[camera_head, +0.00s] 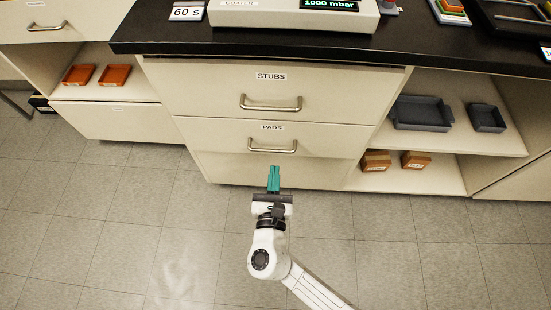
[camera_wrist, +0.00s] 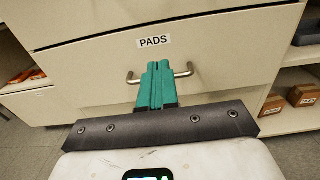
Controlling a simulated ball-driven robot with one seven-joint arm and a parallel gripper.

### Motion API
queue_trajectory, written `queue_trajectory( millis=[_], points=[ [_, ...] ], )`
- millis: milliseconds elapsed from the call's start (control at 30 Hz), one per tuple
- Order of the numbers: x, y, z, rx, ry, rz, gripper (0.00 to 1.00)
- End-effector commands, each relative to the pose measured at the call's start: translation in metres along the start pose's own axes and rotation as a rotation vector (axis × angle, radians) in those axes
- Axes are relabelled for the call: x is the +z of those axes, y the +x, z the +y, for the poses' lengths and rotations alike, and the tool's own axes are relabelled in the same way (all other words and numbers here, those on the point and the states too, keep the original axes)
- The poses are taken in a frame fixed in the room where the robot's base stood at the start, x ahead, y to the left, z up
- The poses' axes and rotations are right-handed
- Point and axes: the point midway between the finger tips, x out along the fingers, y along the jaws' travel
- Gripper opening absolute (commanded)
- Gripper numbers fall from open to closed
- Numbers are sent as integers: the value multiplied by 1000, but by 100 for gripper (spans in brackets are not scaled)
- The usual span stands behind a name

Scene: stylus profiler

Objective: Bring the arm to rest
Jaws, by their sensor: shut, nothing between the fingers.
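My gripper (camera_head: 274,172) hangs in front of the cabinet, low over the floor, with its teal fingers pointing at the drawer fronts. In the wrist view my gripper (camera_wrist: 158,68) has its fingers pressed together with nothing between them. The fingers overlap the handle (camera_wrist: 185,72) of the drawer labelled PADS in that view and hide its middle. In the head view the PADS handle (camera_head: 272,146) lies beyond the fingertips and looks apart from them. My white arm reaches in from the bottom right.
The STUBS drawer (camera_head: 271,103) and PADS drawer (camera_head: 234,139) look shut. A black counter (camera_head: 189,40) juts out above them. Grey trays (camera_head: 421,113) and brown boxes (camera_head: 376,160) stand on open shelves at right, orange trays (camera_head: 113,75) at left. The tiled floor (camera_head: 140,220) is clear.

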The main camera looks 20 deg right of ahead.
Motion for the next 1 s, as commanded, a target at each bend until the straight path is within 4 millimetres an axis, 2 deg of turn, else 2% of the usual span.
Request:
queue_trajectory(
  millis=[133, 400, 467, 567, 733, 800, 900, 1000],
  points=[
    [0, -8, 0, 0, 0, -1, 0],
    [0, -9, 0, -1, 0, 0, 0],
    [2, -6, -8, -26, 31, 6, 0],
    [9, 3, -41, -135, 166, 29, 0],
    [15, 11, -139, -476, 595, 82, 0],
    [13, 5, -178, -630, 786, 97, 0],
    [4, -11, -223, -848, 1050, 113, 0],
    [-6, -35, -256, -1061, 1299, 127, 0]
  ],
)
